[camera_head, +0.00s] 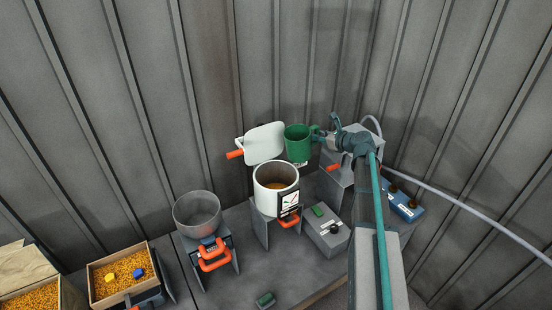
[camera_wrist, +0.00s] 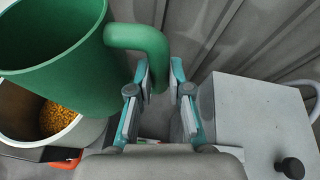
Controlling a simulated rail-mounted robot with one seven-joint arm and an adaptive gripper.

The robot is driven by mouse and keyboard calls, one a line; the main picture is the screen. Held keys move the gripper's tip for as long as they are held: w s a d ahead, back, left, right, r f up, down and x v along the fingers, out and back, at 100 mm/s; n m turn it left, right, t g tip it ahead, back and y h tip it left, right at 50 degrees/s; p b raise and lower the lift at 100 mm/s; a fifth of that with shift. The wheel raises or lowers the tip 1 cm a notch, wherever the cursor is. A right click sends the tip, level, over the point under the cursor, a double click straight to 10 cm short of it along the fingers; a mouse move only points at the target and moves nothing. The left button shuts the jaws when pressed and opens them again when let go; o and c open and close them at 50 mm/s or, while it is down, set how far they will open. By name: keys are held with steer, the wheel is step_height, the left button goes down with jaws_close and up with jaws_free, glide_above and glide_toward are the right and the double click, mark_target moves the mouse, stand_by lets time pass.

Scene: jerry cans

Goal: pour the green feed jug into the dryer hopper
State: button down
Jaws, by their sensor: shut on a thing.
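The green feed jug (camera_head: 298,146) is held up behind and slightly right of a white round hopper (camera_head: 264,201), its mouth up and roughly upright. My gripper (camera_head: 319,138) is at its right side, shut on its handle. In the wrist view the jug (camera_wrist: 60,72) fills the upper left, and its handle (camera_wrist: 140,38) runs down between my fingers (camera_wrist: 159,78). The visible inside of the jug is bare green; its bottom is hidden. The white hopper (camera_wrist: 18,112) shows partly under the jug, with orange-yellow grain inside. I cannot read its label.
A white lid (camera_head: 264,143) with an orange handle stands open behind the hopper. A grey funnel bowl (camera_head: 197,213) stands left. Grain trays (camera_head: 147,250) are far left. Corrugated walls stand behind.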

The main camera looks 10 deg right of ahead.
step_height(320, 180, up, 3)
steer(key=shift+f, duration=0.1)
stand_by(0.6)
